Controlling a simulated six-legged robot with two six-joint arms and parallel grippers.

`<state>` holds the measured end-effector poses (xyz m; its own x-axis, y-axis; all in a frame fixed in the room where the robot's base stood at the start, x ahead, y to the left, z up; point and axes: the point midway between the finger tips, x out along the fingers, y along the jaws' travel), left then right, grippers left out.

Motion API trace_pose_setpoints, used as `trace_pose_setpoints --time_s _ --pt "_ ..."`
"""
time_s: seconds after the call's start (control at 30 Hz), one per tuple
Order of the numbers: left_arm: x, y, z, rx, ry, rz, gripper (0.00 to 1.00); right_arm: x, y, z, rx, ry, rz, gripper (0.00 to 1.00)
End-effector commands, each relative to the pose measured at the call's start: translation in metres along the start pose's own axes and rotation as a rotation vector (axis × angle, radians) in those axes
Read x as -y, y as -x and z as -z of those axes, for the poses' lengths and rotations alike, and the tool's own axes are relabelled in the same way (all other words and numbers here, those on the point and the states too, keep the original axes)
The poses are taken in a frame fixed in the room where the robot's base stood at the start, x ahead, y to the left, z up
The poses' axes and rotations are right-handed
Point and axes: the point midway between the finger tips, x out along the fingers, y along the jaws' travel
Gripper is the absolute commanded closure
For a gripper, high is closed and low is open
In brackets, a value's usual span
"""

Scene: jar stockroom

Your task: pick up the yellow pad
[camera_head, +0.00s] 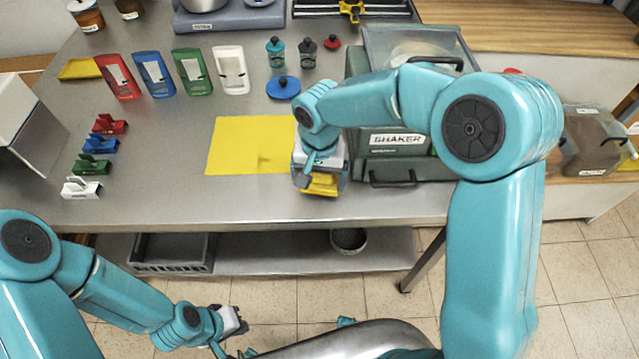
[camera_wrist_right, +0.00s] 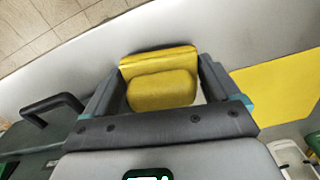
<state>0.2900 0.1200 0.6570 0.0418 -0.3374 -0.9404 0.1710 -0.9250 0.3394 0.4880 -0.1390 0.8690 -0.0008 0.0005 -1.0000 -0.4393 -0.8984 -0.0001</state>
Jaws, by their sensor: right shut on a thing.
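The yellow pad (camera_head: 321,185) is at the front edge of the steel table, just right of the yellow mat. It is partly hidden by my right gripper (camera_head: 318,178), which is shut on it from above. In the right wrist view the pad (camera_wrist_right: 160,90) sits between both fingers, with a thick rounded part and a flatter part behind it. I cannot tell whether the pad touches the table. My left gripper (camera_head: 234,321) is low in front of the table, away from the pad; its jaws are too small to read.
The yellow mat (camera_head: 238,147) lies flat to the left. The shaker box (camera_head: 398,158) with a handle stands close on the right. Several coloured holders (camera_head: 191,72) and clips (camera_head: 92,165) stand at left. A grey crate (camera_head: 172,253) is on the lower shelf.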

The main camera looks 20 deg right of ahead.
Motion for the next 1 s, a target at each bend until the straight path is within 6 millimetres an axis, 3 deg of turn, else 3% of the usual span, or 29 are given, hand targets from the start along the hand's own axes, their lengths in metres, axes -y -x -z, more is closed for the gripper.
trace_pose_setpoints --time_s 0.3,0.5,0.7,1.0 --pt "-0.002 0.005 0.000 0.000 0.000 0.000 1.00 0.001 0.100 0.001 -0.007 0.000 0.005 0.41" --pt "-0.003 0.009 0.000 0.000 0.000 0.000 1.00 0.001 0.145 0.000 -0.003 0.001 0.002 0.41" --pt "-0.004 0.011 0.000 0.000 0.000 0.000 1.00 0.000 0.165 0.000 -0.001 0.000 0.001 0.41" --pt "-0.004 0.011 0.000 0.000 0.000 0.000 1.00 0.000 0.168 0.000 -0.001 0.000 0.000 0.41"
